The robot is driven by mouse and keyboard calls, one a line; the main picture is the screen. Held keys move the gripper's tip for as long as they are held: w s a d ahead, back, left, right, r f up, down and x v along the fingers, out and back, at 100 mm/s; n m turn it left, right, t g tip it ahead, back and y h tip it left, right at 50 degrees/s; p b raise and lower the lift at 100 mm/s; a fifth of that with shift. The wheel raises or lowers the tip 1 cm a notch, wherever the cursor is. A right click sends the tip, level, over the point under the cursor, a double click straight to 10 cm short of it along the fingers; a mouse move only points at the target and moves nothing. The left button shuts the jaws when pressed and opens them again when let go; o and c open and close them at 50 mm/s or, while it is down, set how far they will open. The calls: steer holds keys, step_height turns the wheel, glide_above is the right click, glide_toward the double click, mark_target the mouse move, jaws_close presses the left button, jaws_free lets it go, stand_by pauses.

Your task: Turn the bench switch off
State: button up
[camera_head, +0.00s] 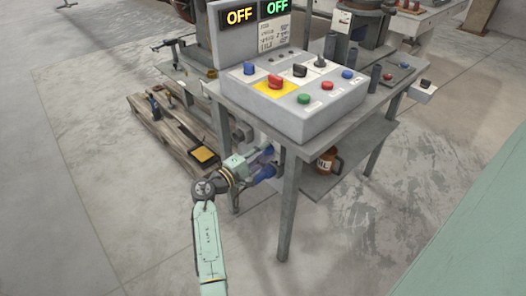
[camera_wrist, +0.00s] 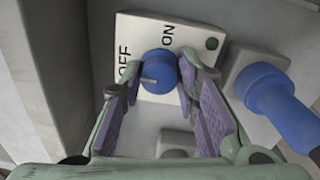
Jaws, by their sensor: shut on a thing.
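In the wrist view, the bench switch is a round blue knob (camera_wrist: 157,72) on a pale plate (camera_wrist: 140,24) marked OFF at the left and ON at the upper right. A short pale mark shows on the knob's lower left face. My gripper (camera_wrist: 158,76) has its two purple-padded fingers on either side of the knob, shut on it. In the head view, my gripper (camera_head: 257,162) is below the bench top, beside the front leg. The switch is hard to make out there, partly hidden by the fingers and bench.
The bench (camera_head: 291,200) carries a control panel (camera_head: 312,124) with several coloured buttons and knobs. Two displays above it read OFF. A blue fitting (camera_wrist: 270,95) sits close right of the switch. An oil can (camera_head: 327,164) stands on the lower shelf; a pallet (camera_head: 150,120) lies left.

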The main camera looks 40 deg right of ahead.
steer(key=shift+d+r, duration=0.1)
steer(key=shift+r, duration=0.05)
steer(key=o, duration=1.1)
steer(key=shift+o, duration=0.2)
steer(key=a, duration=1.2)
steer(key=shift+s+f, duration=0.35)
steer(key=shift+s, duration=0.1)
